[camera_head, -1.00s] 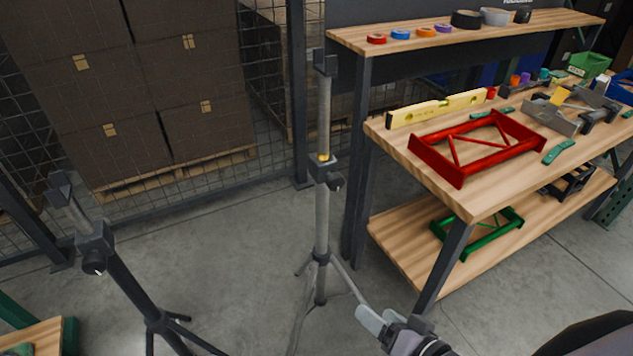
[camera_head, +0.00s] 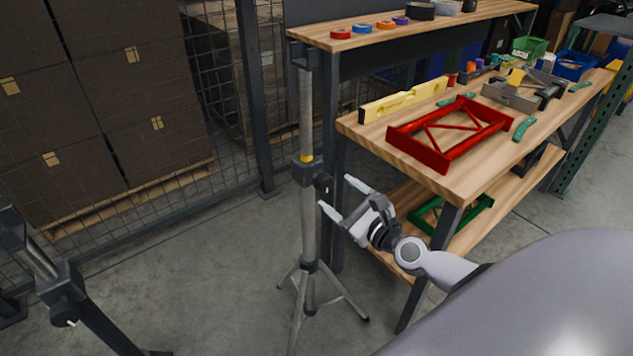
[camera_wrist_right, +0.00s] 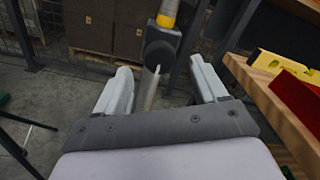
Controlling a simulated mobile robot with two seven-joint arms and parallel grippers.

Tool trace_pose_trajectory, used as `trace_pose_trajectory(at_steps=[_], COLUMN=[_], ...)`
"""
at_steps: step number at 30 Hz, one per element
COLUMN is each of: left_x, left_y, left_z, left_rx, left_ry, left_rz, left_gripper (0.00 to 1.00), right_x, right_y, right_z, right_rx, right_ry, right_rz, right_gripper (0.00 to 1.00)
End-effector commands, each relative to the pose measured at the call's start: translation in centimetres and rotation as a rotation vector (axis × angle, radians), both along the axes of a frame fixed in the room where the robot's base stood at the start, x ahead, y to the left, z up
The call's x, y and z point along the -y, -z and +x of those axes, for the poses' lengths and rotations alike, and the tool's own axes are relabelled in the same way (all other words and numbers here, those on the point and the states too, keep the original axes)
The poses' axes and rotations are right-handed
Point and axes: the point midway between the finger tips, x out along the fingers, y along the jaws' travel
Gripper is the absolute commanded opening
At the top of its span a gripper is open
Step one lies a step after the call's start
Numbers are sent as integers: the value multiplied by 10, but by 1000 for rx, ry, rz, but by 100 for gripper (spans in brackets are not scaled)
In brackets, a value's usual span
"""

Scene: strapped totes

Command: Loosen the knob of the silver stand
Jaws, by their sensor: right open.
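The silver stand (camera_head: 308,225) rises upright in the middle of the head view, on tripod legs. Its dark clamp collar (camera_head: 307,170) sits below a yellow band, and the dark knob (camera_head: 322,184) sticks out on the collar's right side. My right gripper (camera_head: 341,197) is open and empty, just right of the pole and slightly below the knob, fingers pointing toward it. In the right wrist view the knob (camera_wrist_right: 158,55) shows ahead between the two spread fingers, apart from both. My left gripper is not in view.
A second, dark stand (camera_head: 100,318) with its own knob is at lower left. The workbench (camera_head: 470,185) with a red frame (camera_head: 450,135) and yellow level (camera_head: 402,101) is close right of the silver stand. Mesh fencing and boxes (camera_head: 95,100) are behind.

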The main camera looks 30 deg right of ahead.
Motion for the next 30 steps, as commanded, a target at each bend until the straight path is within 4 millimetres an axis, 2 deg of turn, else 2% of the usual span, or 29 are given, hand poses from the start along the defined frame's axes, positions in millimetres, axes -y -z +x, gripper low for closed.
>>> trace_pose_trajectory(at_steps=[9,15,28,29,30], left_x=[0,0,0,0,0], left_y=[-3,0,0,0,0], left_z=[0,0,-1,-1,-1], left_rx=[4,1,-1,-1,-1], left_ry=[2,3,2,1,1], left_rz=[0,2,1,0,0], left_gripper=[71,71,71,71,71], right_x=[-3,-5,-6,-6,-6], right_y=[-2,0,0,0,0], right_z=[38,55,62,62,62], right_rx=[3,1,0,0,0], right_ry=[0,-1,-2,-2,-2], right_rz=[-4,-4,-5,-5,-5], right_gripper=[71,71,71,65,52])
